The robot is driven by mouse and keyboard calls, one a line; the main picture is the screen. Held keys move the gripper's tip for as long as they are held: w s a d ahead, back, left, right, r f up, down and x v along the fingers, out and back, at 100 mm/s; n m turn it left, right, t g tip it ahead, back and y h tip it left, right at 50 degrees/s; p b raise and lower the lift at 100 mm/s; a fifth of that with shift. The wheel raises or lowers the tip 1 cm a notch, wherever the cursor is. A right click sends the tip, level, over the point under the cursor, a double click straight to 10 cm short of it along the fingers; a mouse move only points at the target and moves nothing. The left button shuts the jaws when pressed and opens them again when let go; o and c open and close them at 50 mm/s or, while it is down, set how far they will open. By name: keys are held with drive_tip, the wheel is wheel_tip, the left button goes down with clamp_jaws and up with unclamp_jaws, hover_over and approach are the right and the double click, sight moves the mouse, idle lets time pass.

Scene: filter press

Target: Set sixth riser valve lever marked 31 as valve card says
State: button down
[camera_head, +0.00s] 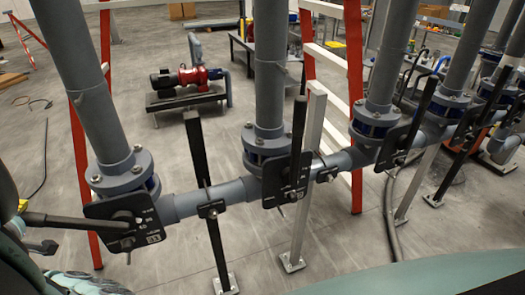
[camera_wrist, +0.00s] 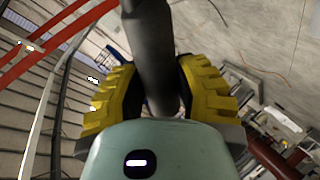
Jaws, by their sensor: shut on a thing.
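The nearest valve, at the left in the head view, has a black plate (camera_head: 133,232) with white marks at the foot of a grey riser pipe (camera_head: 75,60). Its number is too small to read surely. Its black lever (camera_head: 75,221) points left, roughly level and across the riser. My gripper (camera_head: 20,210) is mostly cut off at the left edge, at the lever's outer end. In the wrist view, the yellow jaws (camera_wrist: 160,92) are shut on the dark lever (camera_wrist: 150,35), which runs up between them. No valve card can be made out.
Further risers stand right, with upright or steeply tilted levers, such as the second valve's lever (camera_head: 299,135). A grey horizontal pipe (camera_head: 225,193) links the valves. A black post (camera_head: 205,160) and red posts (camera_head: 352,90) stand near it. A red pump (camera_head: 188,78) is behind.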

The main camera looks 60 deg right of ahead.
drive_tip(key=shift+a+f, duration=0.1)
drive_tip(key=shift+f, duration=0.1)
idle(0.3)
drive_tip(key=c, duration=0.6)
unclamp_jaws()
drive_tip(key=shift+v, duration=6)
drive_tip(key=shift+w, duration=0.1)
